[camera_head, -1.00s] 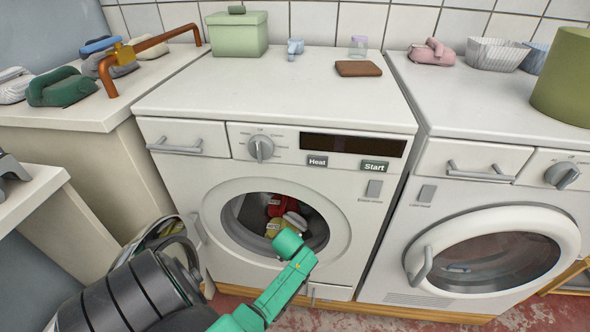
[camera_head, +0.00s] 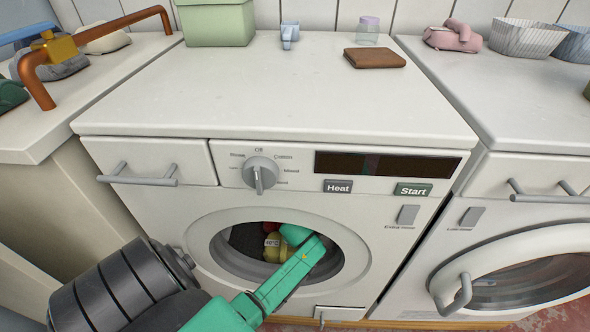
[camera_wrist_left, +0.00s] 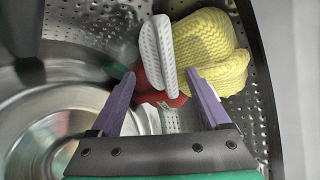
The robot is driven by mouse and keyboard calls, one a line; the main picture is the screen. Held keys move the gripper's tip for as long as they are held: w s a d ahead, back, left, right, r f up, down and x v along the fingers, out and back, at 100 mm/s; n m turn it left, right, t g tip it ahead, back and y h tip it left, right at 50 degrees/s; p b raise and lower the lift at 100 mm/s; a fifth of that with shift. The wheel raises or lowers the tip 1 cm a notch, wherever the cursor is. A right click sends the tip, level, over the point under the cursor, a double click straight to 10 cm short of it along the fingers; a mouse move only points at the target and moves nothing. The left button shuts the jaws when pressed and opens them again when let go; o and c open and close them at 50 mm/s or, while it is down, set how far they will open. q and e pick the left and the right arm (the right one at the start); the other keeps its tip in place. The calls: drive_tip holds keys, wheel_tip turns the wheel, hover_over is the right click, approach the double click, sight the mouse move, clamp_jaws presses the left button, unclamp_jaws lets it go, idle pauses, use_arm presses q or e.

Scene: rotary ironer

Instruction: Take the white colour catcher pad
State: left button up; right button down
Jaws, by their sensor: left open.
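The white colour catcher pad (camera_wrist_left: 158,50) is a slim, rounded, perforated piece inside the metal drum, seen in the left wrist view. Its lower end shows between the two purple fingers of my left gripper (camera_wrist_left: 161,80), which is open. I cannot tell how deep the pad lies between them. A red item (camera_wrist_left: 152,84) is partly hidden behind the pad. A yellow knitted item (camera_wrist_left: 208,48) lies to its right. In the head view my green left arm reaches into the open washer doorway (camera_head: 208,247), and the fingers and pad are not visible there. My right gripper is not in view.
The drum wall (camera_wrist_left: 92,28) and a dark rim at the right surround the gripper. A second washer with a white round door (camera_head: 520,262) stands at right.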

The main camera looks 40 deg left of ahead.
use_arm(q)
drive_tip(key=shift+s+d+f, duration=0.3)
drive_tip(key=shift+s+f, duration=0.05)
drive_tip(key=shift+f, duration=0.35)
drive_tip(key=shift+w+a+f, duration=0.1)
drive_tip(key=shift+w+f, duration=0.1)
drive_tip(key=shift+f, duration=0.05)
